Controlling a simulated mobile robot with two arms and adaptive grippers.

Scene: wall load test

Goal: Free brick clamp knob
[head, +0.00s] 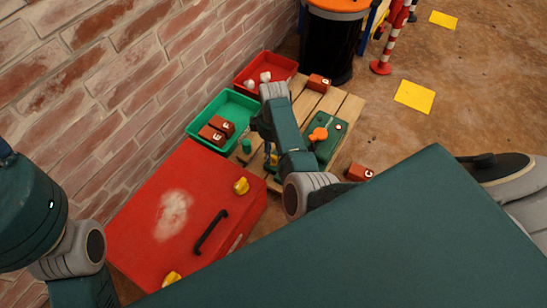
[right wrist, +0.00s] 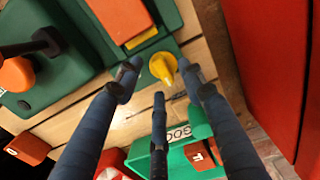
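In the right wrist view, a yellow knob (right wrist: 163,67) stands on a green clamp fixture (right wrist: 170,48). A red brick (right wrist: 122,14) sits in the fixture above a yellow strip. My right gripper (right wrist: 158,80) has its three fingers spread around the knob, with gaps visible; I cannot tell if any fingertip touches it. In the head view, my right gripper (head: 271,158) is over the wooden bench, and my arm hides most of the clamp. My left arm shows at the left edge, but its gripper is outside the view.
A green tray (head: 190,130) holds two bricks; a red tray (head: 240,78) holds white pieces. A green device with an orange knob (head: 320,134) stands on the wooden bench (head: 352,105). A large red case (head: 130,215) lies in front. Loose bricks (head: 318,83) lie nearby.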

